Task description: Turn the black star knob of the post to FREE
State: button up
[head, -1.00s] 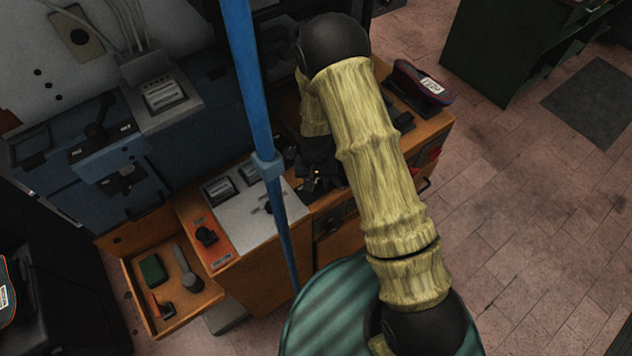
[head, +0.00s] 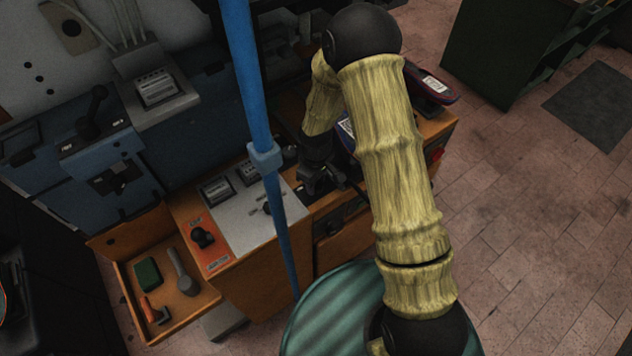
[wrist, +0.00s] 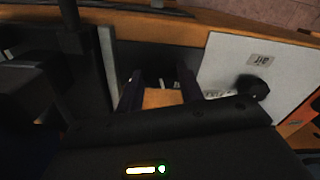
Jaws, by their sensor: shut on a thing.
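My gripper (head: 324,182) reaches down over the orange bench, just right of the white panel. In the wrist view its two dark fingers (wrist: 162,88) stand apart, with a dark shape at their tips and a tan patch between them. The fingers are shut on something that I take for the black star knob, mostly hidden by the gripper. A dark upright column (wrist: 70,30) stands left in the wrist view; I cannot tell if it is the post. The knob's markings cannot be read.
A small black knob (wrist: 253,87) sits on the white panel (wrist: 222,62), close right of my fingers. A blue pole (head: 265,110) stands before the bench. An open drawer (head: 124,283) with tools juts out at lower left. A blue machine (head: 75,190) stands behind it.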

jog(key=n, duration=0.5)
jog(key=shift+w, duration=0.1)
dwell(0.3)
jog(key=o, duration=1)
notch_tip(320, 180, up, 18)
jog(key=b, duration=0.1)
jog(key=shift+f, duration=0.25)
dwell(0.6)
